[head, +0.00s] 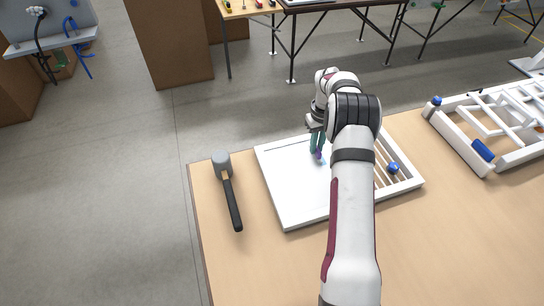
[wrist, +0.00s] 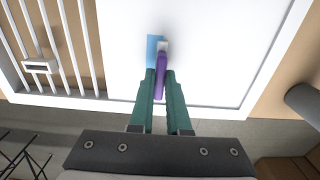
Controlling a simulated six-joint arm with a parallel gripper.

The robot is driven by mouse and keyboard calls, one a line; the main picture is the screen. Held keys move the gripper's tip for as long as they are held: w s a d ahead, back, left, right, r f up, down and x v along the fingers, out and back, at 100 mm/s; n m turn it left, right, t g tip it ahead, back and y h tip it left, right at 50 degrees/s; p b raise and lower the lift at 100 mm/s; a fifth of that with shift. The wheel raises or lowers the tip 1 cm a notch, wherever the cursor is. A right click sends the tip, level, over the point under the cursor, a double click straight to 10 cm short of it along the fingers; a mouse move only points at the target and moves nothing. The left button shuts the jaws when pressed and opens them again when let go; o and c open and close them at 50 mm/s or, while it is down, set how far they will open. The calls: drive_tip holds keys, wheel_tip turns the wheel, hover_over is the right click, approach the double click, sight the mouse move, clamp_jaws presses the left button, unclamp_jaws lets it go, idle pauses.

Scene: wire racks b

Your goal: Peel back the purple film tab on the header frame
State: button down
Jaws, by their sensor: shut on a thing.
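The white header frame (head: 287,213) lies flat on the wooden table, with a white panel on its left part and open bars on its right. In the wrist view the panel (wrist: 210,40) fills the middle. The purple film tab (wrist: 161,75) stands up from the panel between the green fingers of my gripper (wrist: 160,85), which is shut on it. A light blue patch (wrist: 154,48) shows beside the tab's base. In the head view my gripper (head: 317,150) is over the panel's far part, with a bit of purple at its tips. My arm hides part of the frame.
A mallet (head: 229,190) with a black handle lies left of the frame. A blue knob (head: 393,168) sits on the frame's barred side. Another white rack (head: 462,143) with blue parts stands at the right. The table front is mostly clear.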

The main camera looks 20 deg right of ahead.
drive_tip(key=shift+d, duration=1.05)
drive_tip(key=c, duration=0.7)
unclamp_jaws()
drive_tip(key=shift+r, duration=3.5)
